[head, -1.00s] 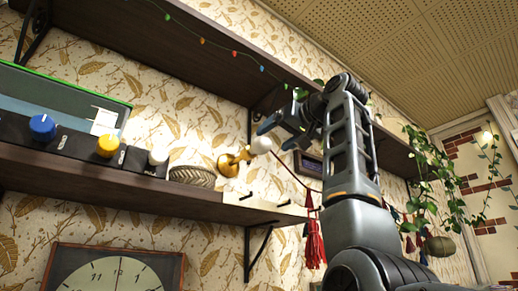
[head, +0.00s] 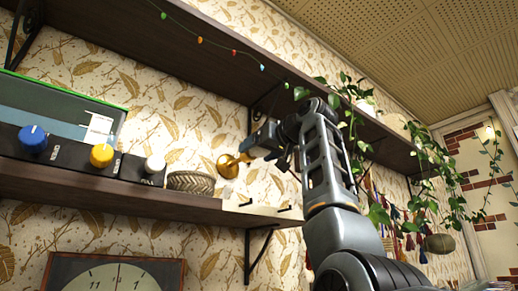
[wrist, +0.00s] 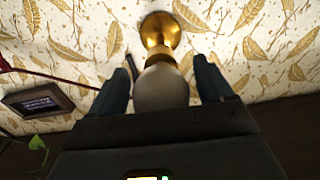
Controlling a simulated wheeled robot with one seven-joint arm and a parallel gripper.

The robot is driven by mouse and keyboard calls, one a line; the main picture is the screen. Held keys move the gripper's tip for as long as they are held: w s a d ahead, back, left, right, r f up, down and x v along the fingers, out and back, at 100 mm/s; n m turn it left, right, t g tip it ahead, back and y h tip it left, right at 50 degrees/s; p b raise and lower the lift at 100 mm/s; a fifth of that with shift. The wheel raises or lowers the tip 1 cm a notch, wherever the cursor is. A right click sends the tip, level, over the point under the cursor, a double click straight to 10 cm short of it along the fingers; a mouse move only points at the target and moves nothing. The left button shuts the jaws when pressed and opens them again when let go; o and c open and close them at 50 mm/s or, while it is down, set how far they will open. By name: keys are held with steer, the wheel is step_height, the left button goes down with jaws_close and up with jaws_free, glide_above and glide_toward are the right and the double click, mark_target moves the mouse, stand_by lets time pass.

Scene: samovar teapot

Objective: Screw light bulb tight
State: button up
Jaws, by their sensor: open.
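A white light bulb (wrist: 160,88) sits in a brass wall socket (wrist: 160,30), which is fixed to the patterned wall. In the head view the brass socket (head: 229,164) shows above the lower shelf, and my gripper hides the bulb. My gripper (wrist: 162,82) is open, with one dark finger on each side of the bulb. In the wrist view a narrow gap shows beside the bulb on both sides. In the head view my gripper (head: 256,146) reaches in from the right. How far the bulb is screwed in cannot be told.
The lower shelf (head: 100,190) holds a woven basket (head: 190,182) and a panel with blue (head: 33,138), yellow (head: 102,155) and white knobs. An upper shelf (head: 180,50) with a string of small lights runs above. A small dark display (wrist: 38,103) is on the wall. Plants hang at right.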

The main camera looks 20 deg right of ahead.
steer(key=shift+c, duration=0.2)
steer(key=c, duration=0.9)
steer(key=shift+m, duration=0.9)
steer(key=o, duration=0.9)
steer(key=shift+o, duration=0.2)
steer(key=shift+s, duration=0.15)
steer(key=shift+s+d+f+b, duration=0.1)
steer(key=shift+s+d+b, duration=0.05)
steer(key=shift+s+b, duration=0.2)
steer(key=b+v, duration=0.2)
steer(key=v, duration=0.4)
steer(key=shift+s, duration=0.4)
